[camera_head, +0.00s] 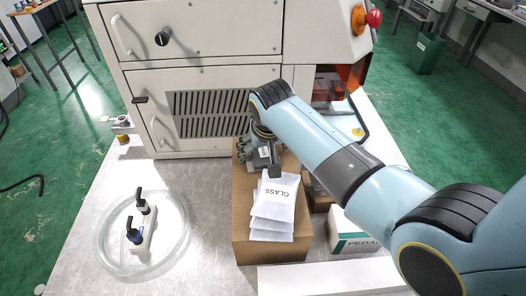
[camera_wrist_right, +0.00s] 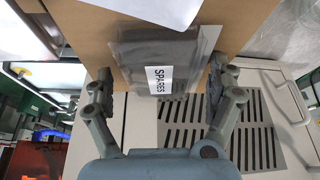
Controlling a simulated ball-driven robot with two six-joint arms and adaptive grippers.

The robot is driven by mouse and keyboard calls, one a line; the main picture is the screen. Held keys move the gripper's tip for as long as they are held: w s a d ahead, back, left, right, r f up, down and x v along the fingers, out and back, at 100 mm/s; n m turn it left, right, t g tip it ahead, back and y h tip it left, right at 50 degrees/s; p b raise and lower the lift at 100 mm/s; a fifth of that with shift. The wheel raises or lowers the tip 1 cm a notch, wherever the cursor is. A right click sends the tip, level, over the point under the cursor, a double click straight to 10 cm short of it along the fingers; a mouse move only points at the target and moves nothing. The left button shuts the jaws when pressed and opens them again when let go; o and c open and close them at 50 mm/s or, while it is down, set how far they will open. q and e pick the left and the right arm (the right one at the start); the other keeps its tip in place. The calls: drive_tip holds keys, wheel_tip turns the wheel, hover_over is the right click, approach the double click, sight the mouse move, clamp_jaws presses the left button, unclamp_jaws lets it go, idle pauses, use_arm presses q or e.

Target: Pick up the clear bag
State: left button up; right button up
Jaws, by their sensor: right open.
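A grey, see-through bag (camera_wrist_right: 180,52) with a white SPARES label lies on the cardboard box in the right wrist view. My right gripper (camera_wrist_right: 160,78) is open, with one finger on each side of the bag. I cannot tell whether the fingers touch it. In the head view my right gripper (camera_head: 262,158) is over the far end of the box and hides most of this bag. Several white bags labelled GLASS (camera_head: 274,200) lie overlapped on the nearer part of the box. My left gripper is out of view.
The cardboard box (camera_head: 270,250) stands on the metal table in front of a white machine (camera_head: 200,60) with a vent grille. A PEDAL box (camera_head: 350,240) is at right.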

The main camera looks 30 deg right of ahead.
drive_tip(key=shift+a, duration=0.1)
drive_tip(key=c, duration=0.9)
drive_tip(key=shift+s+f, duration=0.1)
drive_tip(key=shift+s, duration=0.05)
drive_tip(key=c, duration=0.4)
